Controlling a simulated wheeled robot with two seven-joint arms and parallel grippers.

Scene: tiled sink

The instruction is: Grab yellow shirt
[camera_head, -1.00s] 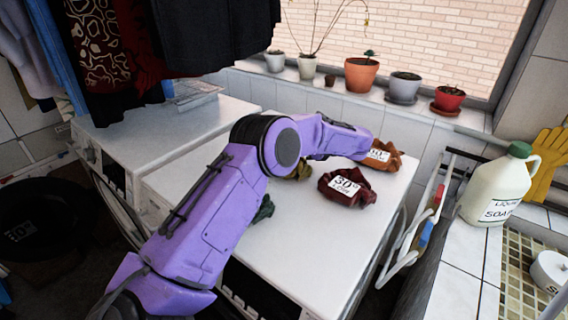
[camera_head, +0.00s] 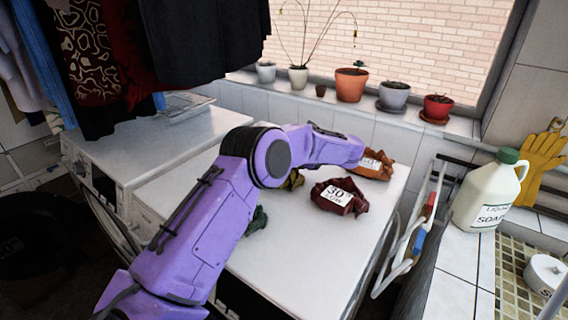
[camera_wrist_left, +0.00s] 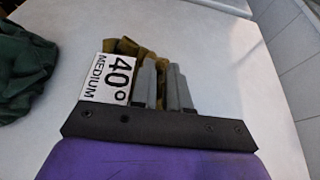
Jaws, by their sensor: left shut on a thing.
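The yellow shirt (camera_head: 293,181) is a mustard-coloured crumpled bundle on the white machine top, mostly hidden behind my purple left arm in the head view. In the left wrist view the yellow shirt (camera_wrist_left: 127,47) has a white label (camera_wrist_left: 108,78) reading "40° MEDIUM". My left gripper (camera_wrist_left: 162,68) is shut on an edge of the shirt, its two grey fingers close together against the cloth. In the head view my left gripper is hidden behind my own arm. My right gripper is not in view.
A dark red bundle (camera_head: 339,197) marked 30° and an orange bundle (camera_head: 374,165) lie to the right. A dark green bundle (camera_wrist_left: 22,72) lies to the left. Potted plants line the sill. A soap jug (camera_head: 487,192) stands on the right counter.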

